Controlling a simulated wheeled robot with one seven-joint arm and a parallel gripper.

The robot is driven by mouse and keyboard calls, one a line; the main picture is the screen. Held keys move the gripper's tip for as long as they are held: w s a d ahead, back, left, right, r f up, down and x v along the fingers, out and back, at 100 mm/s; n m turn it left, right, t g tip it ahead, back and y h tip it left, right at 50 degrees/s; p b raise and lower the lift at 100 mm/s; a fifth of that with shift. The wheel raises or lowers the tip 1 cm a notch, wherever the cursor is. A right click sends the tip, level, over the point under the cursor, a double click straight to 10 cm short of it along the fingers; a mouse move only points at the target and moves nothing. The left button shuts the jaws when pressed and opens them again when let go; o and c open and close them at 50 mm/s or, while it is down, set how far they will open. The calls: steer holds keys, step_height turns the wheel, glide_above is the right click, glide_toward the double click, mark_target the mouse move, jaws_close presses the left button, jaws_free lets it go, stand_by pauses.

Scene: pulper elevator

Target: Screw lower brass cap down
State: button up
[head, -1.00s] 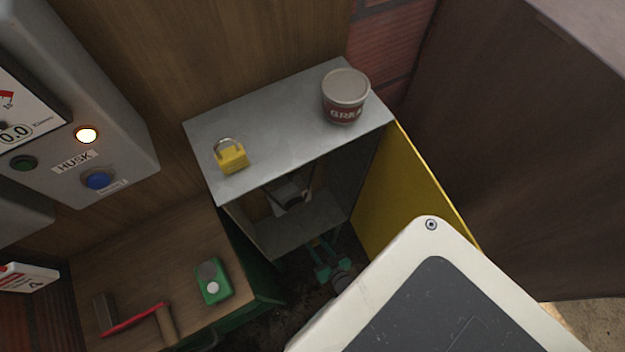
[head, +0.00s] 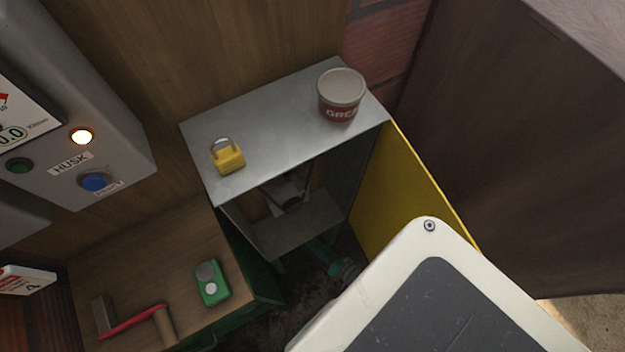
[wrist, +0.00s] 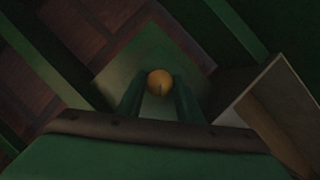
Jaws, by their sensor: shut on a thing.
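The lower brass cap (wrist: 159,81) shows in the wrist view as a small round golden knob in front of a green plate. My gripper (wrist: 158,97) has its two green fingers on either side of the cap and is shut on it. The sides of the cap are partly hidden by the fingers, and its thread is not visible. I cannot make out the cap in the head view.
An open grey cabinet (head: 235,185) with a yellow door (head: 405,195) bears a yellow padlock (head: 229,158) and a grease tub (head: 341,97). A wooden bench (head: 150,262) at left holds a green device (head: 211,284) and a red-handled tool (head: 130,322).

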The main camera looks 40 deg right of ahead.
steer(key=shift+s+d+r+m+t, duration=0.15)
steer(key=shift+m+t, duration=0.25)
steer(key=shift+m, duration=0.4)
steer(key=shift+y, duration=0.3)
steer(key=o, duration=1)
steer(key=shift+o, duration=0.2)
steer(key=shift+w, duration=0.25)
